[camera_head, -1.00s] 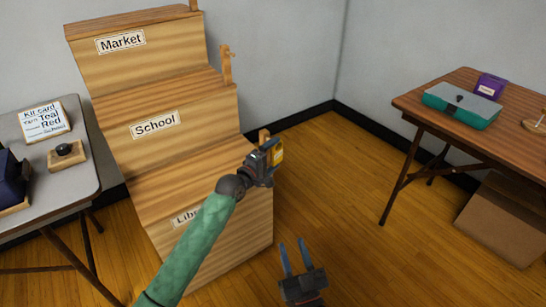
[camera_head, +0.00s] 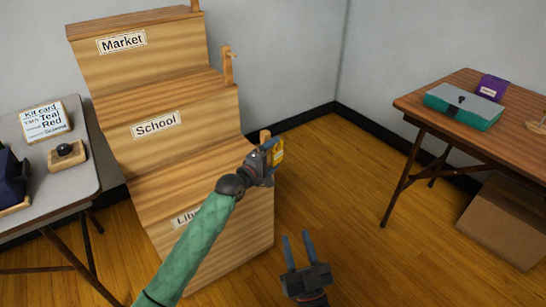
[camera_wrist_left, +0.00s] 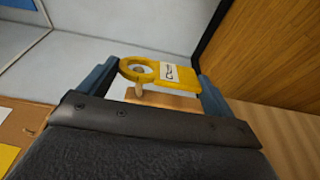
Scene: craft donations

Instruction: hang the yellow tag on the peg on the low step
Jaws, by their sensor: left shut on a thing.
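The yellow tag (camera_head: 279,151) is between the fingers of my left gripper (camera_head: 271,153), beside the low step (camera_head: 225,210) labelled "Library", partly covered. In the left wrist view the tag (camera_wrist_left: 184,76) has a ring-shaped end and a white label, and my left gripper (camera_wrist_left: 157,84) holds it. A wooden peg (camera_wrist_left: 139,90) shows at the ring, partly inside its opening; I cannot tell whether the ring is around it or only in front. The peg's wooden upright (camera_head: 265,136) shows just behind the gripper. My right gripper (camera_head: 296,250) is open and empty, low in the head view.
The higher steps marked School (camera_head: 165,123) and Market (camera_head: 130,45) rise behind; the School step has its own peg post (camera_head: 228,66). A grey table (camera_head: 85,185) stands left, a brown table (camera_head: 425,108) right. The floor between is clear.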

